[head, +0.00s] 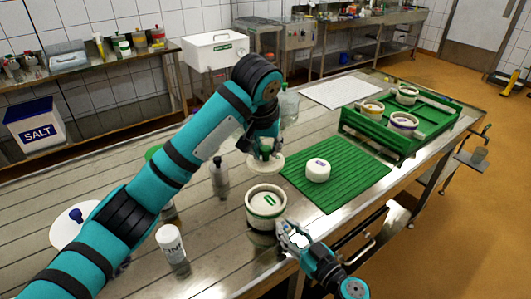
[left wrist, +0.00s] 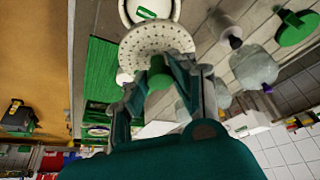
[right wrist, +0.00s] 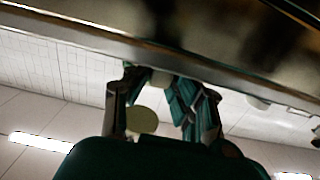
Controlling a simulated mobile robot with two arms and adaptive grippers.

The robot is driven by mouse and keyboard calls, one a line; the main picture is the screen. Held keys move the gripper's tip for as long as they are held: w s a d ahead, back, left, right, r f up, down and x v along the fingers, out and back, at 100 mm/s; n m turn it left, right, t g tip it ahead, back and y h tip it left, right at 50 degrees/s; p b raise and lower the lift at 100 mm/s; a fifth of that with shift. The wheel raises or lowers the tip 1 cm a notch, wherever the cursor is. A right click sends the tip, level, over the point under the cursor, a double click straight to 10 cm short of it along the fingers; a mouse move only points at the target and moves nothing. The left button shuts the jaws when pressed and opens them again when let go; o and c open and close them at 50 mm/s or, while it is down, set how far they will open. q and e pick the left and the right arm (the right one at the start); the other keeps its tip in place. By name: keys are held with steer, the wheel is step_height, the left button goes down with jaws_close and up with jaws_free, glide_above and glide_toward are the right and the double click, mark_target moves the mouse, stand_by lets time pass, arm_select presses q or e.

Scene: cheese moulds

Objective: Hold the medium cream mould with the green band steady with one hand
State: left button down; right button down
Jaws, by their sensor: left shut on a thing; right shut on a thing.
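The medium cream mould with the green band (head: 265,207) stands upright near the table's front edge, with a green mark inside it. It also shows at the top of the left wrist view (left wrist: 135,12). My right gripper (head: 290,234) is shut on the mould's near side; its hold is partly hidden. In the right wrist view the fingers (right wrist: 160,95) are near a dark metal table edge, and little of the mould shows. My left gripper (head: 265,146) is shut on the green knob (left wrist: 160,80) of a white perforated disc (left wrist: 157,40), held above the table just behind the mould.
A green ribbed mat (head: 335,190) holds a white round piece with a purple mark (head: 318,170). A green tray (head: 430,133) with several moulds stands at right. A grey bottle (head: 219,180) and a white tub (head: 171,244) stand left of the mould.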

mark_target(265, 149)
arm_select(q)
steer(key=shift+r, duration=2)
arm_select(e)
steer(key=c, duration=1.1)
jaws_free()
steer(key=shift+o, duration=0.2)
